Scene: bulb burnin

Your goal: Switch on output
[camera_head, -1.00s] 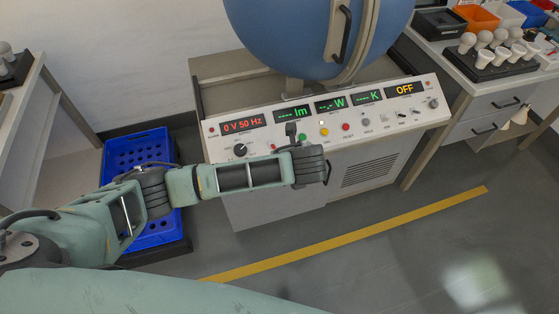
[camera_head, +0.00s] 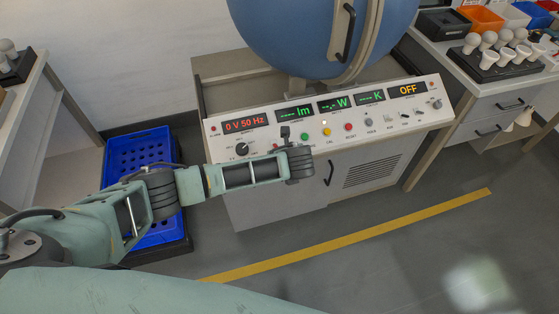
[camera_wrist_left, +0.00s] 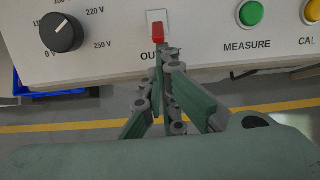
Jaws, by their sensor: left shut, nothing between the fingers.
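The output switch (camera_wrist_left: 158,33) is a red lever on a white plate in the left wrist view, above a partly covered "OU..." label. My left gripper (camera_wrist_left: 164,50) is shut and empty, its tips just below the red lever; I cannot tell whether they touch it. In the head view my left gripper (camera_head: 285,134) is at the front of the white control panel (camera_head: 215,143) and hides the switch. The panel's voltage display (camera_head: 245,124) reads 0 V 50 Hz. My right gripper is not in view.
A blue sphere (camera_head: 300,35) stands behind the panel. A blue crate (camera_head: 135,150) is at left.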

